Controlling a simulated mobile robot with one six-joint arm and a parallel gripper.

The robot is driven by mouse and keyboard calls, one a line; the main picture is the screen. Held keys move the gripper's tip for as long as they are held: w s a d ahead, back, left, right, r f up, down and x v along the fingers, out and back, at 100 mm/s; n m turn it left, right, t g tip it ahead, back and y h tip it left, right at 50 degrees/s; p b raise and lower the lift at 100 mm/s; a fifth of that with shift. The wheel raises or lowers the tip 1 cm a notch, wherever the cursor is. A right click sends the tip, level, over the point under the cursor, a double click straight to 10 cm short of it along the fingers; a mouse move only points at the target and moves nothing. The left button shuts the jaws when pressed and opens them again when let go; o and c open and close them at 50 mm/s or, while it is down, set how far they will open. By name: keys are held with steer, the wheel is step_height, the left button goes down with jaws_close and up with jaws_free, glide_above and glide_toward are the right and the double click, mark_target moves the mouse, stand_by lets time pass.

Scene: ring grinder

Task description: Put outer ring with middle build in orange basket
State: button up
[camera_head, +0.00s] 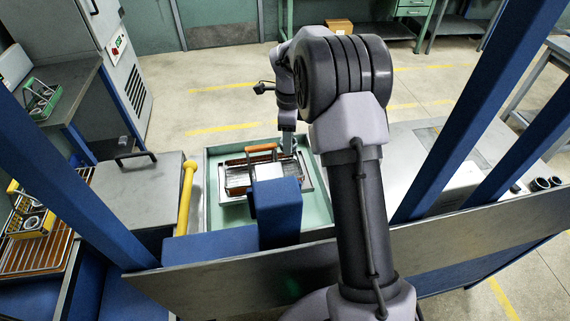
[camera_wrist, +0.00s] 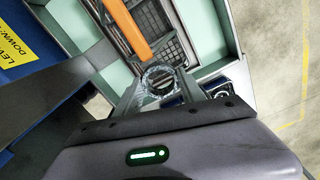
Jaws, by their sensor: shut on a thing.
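My gripper (camera_wrist: 168,92) is shut on a metal ring (camera_wrist: 160,82) with a toothed or beaded rim, held between the two fingers. Whether a middle build sits inside it I cannot tell. A dark mesh basket (camera_wrist: 168,22) with an orange handle (camera_wrist: 128,30) lies just beyond the ring in the wrist view. The ring is too small to make out there.
The basket stands in a pale green tray (camera_head: 213,205). A blue block (camera_head: 278,212) stands at the tray's near side, with a yellow bar (camera_head: 187,190) to its left. A yellow basket (camera_head: 30,222) with rings sits at far left, a green one (camera_head: 42,100) behind. Several dark rings (camera_head: 541,184) lie at right.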

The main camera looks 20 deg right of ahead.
steer(key=b, duration=0.1)
glide_above(288, 172)
step_height(288, 172, down, 7)
steer(key=shift+f, duration=0.1)
step_height(288, 172, down, 4)
steer(key=shift+f+b, duration=0.1)
steer(key=shift+b, duration=0.45)
steer(key=shift+w+f, duration=0.1)
steer(key=shift+f, duration=0.2)
steer(key=shift+r, duration=0.1)
steer(key=o, duration=1.4)
steer(key=shift+o, duration=0.4)
step_height(288, 172, up, 12)
steer(key=p, duration=0.3)
